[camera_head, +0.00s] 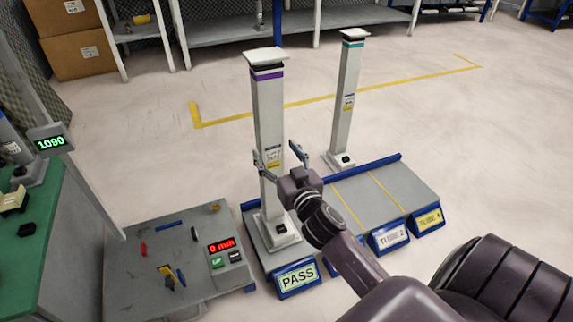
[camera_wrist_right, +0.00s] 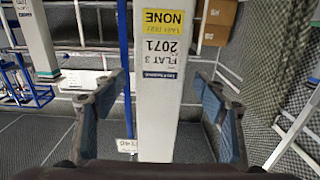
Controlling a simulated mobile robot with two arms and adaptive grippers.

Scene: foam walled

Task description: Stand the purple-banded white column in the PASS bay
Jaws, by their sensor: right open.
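The purple-banded white column (camera_head: 269,115) stands upright on its square foot in the bay with the PASS sign (camera_head: 297,277), at the left end of the grey rack. My right gripper (camera_head: 281,157) is at mid-height of the column and open. In the right wrist view the column (camera_wrist_right: 161,110) rises between the two spread fingers of the right gripper (camera_wrist_right: 160,105), with a visible gap on each side. Its labels show upside down there. My left gripper is not in view.
A teal-banded column (camera_head: 347,95) stands behind the rack. Bays with the TUBE signs (camera_head: 390,237) look empty. A grey table (camera_head: 150,265) with small tools and a red-digit box (camera_head: 228,254) adjoins on the left. The floor behind is mostly clear.

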